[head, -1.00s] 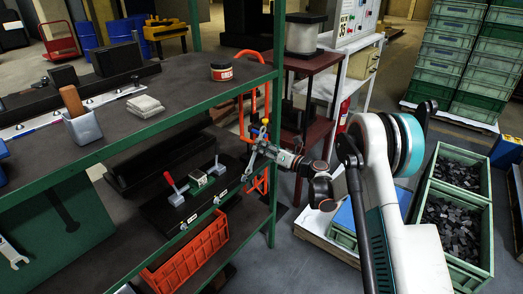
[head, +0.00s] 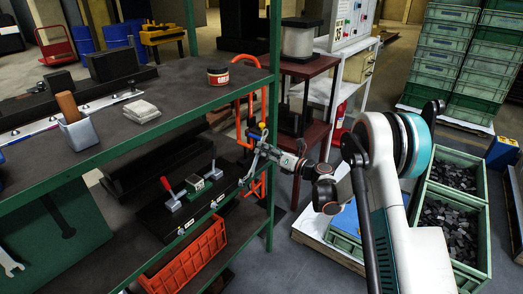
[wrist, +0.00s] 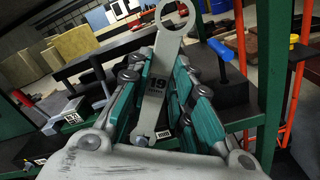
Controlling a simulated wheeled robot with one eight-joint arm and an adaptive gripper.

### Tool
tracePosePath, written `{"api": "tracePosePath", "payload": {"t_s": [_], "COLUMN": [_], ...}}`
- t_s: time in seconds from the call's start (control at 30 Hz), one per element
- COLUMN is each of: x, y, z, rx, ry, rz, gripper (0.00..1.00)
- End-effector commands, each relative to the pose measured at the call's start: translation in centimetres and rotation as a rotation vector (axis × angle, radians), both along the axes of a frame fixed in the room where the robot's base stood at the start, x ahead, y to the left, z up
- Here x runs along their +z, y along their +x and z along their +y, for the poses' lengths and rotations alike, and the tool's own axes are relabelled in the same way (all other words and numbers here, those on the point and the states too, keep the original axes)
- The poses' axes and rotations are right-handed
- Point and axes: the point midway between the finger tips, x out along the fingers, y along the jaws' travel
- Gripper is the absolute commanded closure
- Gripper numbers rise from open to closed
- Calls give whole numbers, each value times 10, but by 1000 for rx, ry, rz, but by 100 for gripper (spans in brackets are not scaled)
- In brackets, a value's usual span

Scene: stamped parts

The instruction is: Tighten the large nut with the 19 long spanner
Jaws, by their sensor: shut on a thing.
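My gripper (wrist: 160,95) has its teal-padded fingers shut on the 19 long spanner (wrist: 158,85), a flat grey tool with a "19" label. Its ring end (wrist: 175,14) points up and away, past the fingertips; its shank runs back between the fingers. In the head view my gripper (head: 256,152) is beside the green rack post, at the right end of the lower shelf. The dark fixture (head: 180,217) with a red lever (head: 166,184) lies on that shelf, left of my gripper. I cannot pick out the large nut.
The green-edged upper shelf (head: 200,103) lies above the fixture, and the rack post (head: 274,120) stands close to my gripper. An orange crate (head: 188,262) is below. A blue handle (wrist: 219,49) stands right of the spanner in the wrist view. Green bins (head: 450,225) stand at right.

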Motion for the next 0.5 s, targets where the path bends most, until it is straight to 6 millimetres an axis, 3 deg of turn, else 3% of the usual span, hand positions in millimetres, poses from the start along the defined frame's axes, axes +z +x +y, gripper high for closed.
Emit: {"api": "tracePosePath", "payload": {"t_s": [0.5], "x": [0], "y": [-22], "z": [-29], "rx": [-1], "ry": [0], "rz": [0], "gripper": [100]}}
